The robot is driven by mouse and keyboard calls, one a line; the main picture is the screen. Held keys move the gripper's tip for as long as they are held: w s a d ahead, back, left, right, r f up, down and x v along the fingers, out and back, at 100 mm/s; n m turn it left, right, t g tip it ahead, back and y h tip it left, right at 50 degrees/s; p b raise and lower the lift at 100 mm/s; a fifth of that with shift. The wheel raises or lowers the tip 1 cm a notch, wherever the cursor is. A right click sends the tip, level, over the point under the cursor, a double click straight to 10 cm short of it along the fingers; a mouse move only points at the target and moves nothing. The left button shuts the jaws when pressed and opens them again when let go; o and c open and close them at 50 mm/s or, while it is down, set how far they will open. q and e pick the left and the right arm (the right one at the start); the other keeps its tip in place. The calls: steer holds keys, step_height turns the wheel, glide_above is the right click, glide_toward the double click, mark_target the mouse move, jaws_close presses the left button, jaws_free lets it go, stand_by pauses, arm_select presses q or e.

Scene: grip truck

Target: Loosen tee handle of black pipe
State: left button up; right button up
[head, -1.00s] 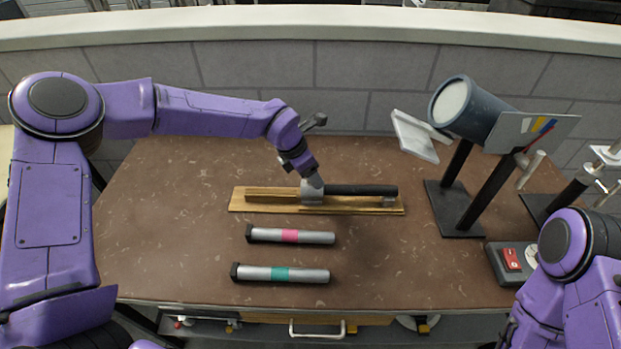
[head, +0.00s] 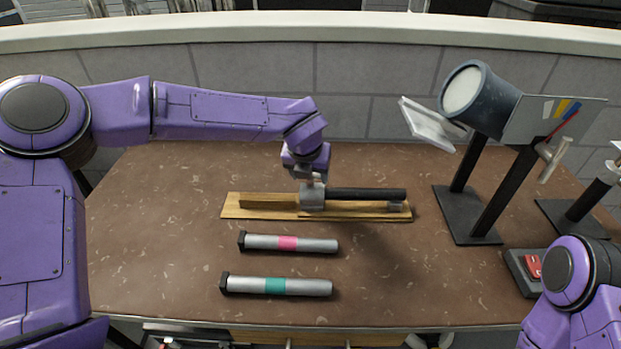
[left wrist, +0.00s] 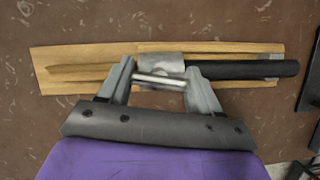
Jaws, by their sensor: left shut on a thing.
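The black pipe (head: 367,193) lies on a wooden board (head: 240,213), its left end in a grey metal clamp block (head: 312,199). It also shows in the left wrist view (left wrist: 240,70). My left gripper (head: 313,181) points down over the clamp block. In the left wrist view my left gripper (left wrist: 160,84) has its fingers at the two ends of a short silver tee handle bar (left wrist: 160,82), shut on it. The bar sits slightly tilted in front of the block. My right gripper is out of view; only part of that arm shows at the lower right.
Two silver tubes, one with a pink band (head: 288,243) and one with a teal band (head: 275,286), lie in front of the board. A dark lamp-like device on stands (head: 480,100) and a red switch box (head: 530,268) are at the right. The table's left side is clear.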

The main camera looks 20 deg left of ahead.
arm_select(q)
steer(key=shift+n+b, duration=0.3)
steer(key=shift+n, duration=0.3)
steer(key=shift+y, duration=0.3)
steer(key=o, duration=1.1)
steer(key=shift+c, duration=0.2)
steer(key=a+v, duration=0.1)
steer(key=v, duration=0.9)
steer(key=shift+d+r+b, duration=0.25)
steer(key=shift+d+b, duration=0.15)
steer(key=shift+d, duration=0.15)
steer(key=shift+r, duration=0.1)
